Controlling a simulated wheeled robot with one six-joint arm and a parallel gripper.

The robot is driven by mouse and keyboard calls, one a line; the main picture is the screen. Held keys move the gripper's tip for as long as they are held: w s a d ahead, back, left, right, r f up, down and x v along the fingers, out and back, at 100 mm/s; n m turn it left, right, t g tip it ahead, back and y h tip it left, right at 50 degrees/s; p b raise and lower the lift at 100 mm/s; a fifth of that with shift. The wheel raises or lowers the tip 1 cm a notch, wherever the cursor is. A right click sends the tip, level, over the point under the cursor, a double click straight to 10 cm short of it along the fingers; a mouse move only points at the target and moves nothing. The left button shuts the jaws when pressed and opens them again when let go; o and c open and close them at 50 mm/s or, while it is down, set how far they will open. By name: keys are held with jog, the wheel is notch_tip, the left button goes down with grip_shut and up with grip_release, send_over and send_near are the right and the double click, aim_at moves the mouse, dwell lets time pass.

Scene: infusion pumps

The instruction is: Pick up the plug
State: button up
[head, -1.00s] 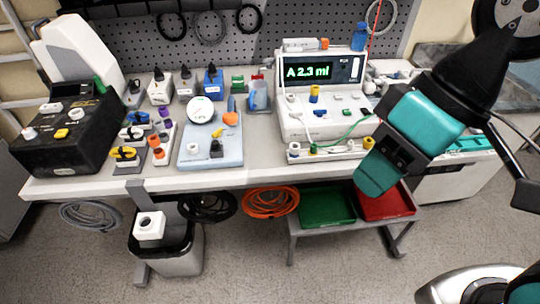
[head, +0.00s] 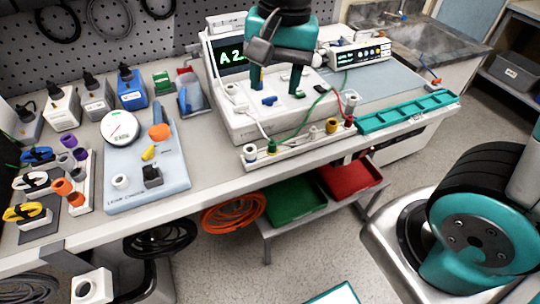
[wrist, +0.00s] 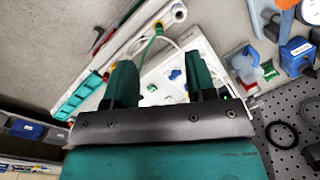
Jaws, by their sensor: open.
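The white pump (head: 262,122) stands on the bench with its green display partly hidden by my arm. My gripper (head: 277,84) is open and points down over the pump's sloping front panel. Small blue pieces sit on the panel: one (head: 269,100) shows between the fingers. I cannot tell which piece is the plug. Nothing is visibly held. A green lead (head: 308,111) and a white lead run near the white socket strip (head: 298,143).
A teal tray (head: 408,111) lies right of the strip. A light-blue scale board (head: 177,180) with a round dial stands left. A second pump (head: 359,54) is behind right. Green (head: 296,204) and red (head: 352,178) bins sit below the bench edge.

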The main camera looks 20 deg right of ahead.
jog(key=w+d+f+m+h+b, duration=0.1)
jog(key=w+f+m+b, duration=0.1)
jog(key=w+f+m, duration=0.4)
jog(key=p, duration=0.1)
send_over(272, 143)
jog(key=shift+m, duration=0.3)
jog(key=f, duration=0.6)
jog(key=a+f, duration=0.1)
jog(key=f, duration=0.2)
jog(key=shift+f, duration=0.15)
jog(key=f, duration=0.2)
jog(key=f+p, duration=0.1)
jog(key=f, duration=0.1)
jog(key=d+f, duration=0.1)
jog(key=f, duration=0.1)
jog(key=shift+f, duration=0.2)
grip_shut()
